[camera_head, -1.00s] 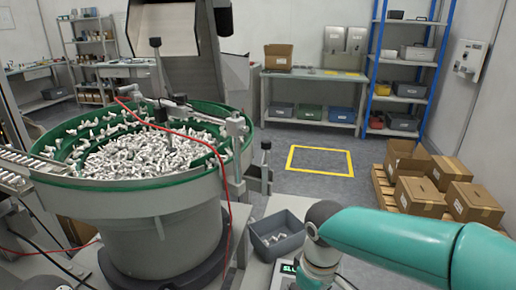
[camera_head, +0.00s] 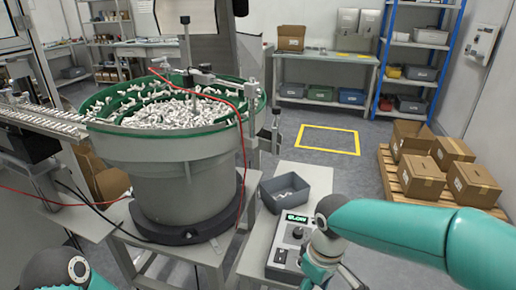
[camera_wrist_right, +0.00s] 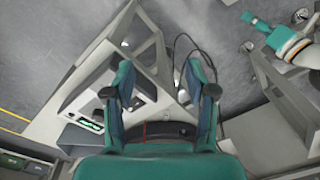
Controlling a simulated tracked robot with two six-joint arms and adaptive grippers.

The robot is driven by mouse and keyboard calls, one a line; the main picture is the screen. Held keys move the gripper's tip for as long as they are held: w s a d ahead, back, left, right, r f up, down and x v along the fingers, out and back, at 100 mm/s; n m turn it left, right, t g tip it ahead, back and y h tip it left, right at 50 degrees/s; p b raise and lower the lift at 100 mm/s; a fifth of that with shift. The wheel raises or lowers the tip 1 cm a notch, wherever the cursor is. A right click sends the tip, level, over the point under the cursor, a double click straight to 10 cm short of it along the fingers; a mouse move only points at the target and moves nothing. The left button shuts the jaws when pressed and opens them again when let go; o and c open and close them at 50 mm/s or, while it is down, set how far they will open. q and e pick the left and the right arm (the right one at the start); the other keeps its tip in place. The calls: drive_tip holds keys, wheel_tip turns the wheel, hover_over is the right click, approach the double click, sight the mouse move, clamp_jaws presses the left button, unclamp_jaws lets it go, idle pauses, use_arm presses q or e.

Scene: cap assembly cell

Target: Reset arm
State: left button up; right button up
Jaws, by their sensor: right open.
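My right arm (camera_head: 400,232), teal, comes in from the right in the head view, over the bench's right side. My right gripper (camera_wrist_right: 159,72) shows in the right wrist view with its two teal fingers spread apart and nothing between them. A teal joint of my left arm (camera_head: 62,270) shows at the lower left of the head view. In the right wrist view, what looks like my left gripper (camera_wrist_right: 256,21) is small at the upper right; its jaw state is unclear.
A green-rimmed bowl feeder (camera_head: 185,170) full of white parts stands at the left. A grey bin (camera_head: 285,192) and a control box (camera_head: 289,240) with a green display sit right of it. Cartons (camera_head: 420,177) stand on a pallet at the right. The yellow floor square (camera_head: 328,150) is empty.

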drive_tip(key=s+a+f+m+y+p, duration=0.1)
drive_tip(key=s+f+m+y+p, duration=0.3)
drive_tip(key=f, duration=0.8)
drive_tip(key=s+d+f+m+p, duration=0.1)
drive_tip(key=s+f+m+p, duration=0.4)
drive_tip(key=s, duration=0.5)
drive_tip(key=shift+d+f+m+t+h+p, duration=0.15)
drive_tip(key=shift+f+m+t+h+p, duration=0.2)
drive_tip(key=shift+f+p, duration=0.2)
drive_tip(key=shift+w, duration=0.1)
drive_tip(key=shift+c, duration=1.3)
